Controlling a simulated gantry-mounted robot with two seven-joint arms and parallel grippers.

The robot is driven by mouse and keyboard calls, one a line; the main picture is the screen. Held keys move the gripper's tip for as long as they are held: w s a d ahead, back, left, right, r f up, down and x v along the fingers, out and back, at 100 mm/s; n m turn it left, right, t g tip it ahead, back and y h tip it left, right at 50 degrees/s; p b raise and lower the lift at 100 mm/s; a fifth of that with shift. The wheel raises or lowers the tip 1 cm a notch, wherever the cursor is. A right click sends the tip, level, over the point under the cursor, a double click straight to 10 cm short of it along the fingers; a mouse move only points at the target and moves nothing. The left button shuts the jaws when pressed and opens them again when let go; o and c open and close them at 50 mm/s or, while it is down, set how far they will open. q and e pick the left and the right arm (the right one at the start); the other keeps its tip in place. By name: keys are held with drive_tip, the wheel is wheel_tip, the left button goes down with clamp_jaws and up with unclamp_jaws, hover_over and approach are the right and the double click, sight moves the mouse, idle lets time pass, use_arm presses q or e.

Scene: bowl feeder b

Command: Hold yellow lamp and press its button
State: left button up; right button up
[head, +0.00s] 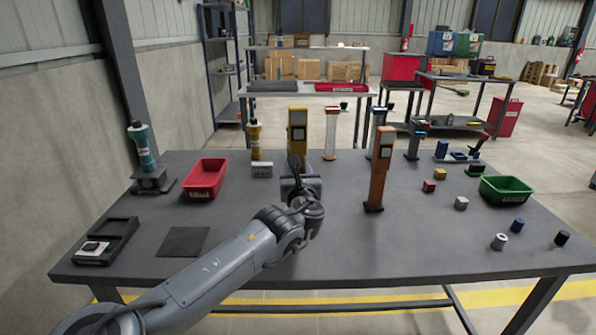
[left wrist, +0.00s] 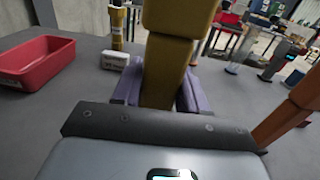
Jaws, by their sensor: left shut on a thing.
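My left gripper (head: 300,168) is shut on the post, with a finger on each side (left wrist: 160,90). The lamp's base is hidden behind the gripper. I cannot make out the button. My right gripper is in neither view.
An orange lamp (head: 380,165) stands close on the right. A red bin (head: 205,178), a small white box (head: 262,170) and a yellow bottle (head: 255,140) are on the left. Small blocks and a green bin (head: 506,190) are on the right. The front middle of the table is clear.

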use_arm(q)
drive_tip(key=shift+f+b, duration=1.95)
drive_tip(key=shift+f, duration=1.3)
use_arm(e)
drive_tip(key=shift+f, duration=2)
use_arm(q)
drive_tip(key=o, duration=0.6)
drive_tip(key=shift+f, duration=0.15)
clamp_jaws()
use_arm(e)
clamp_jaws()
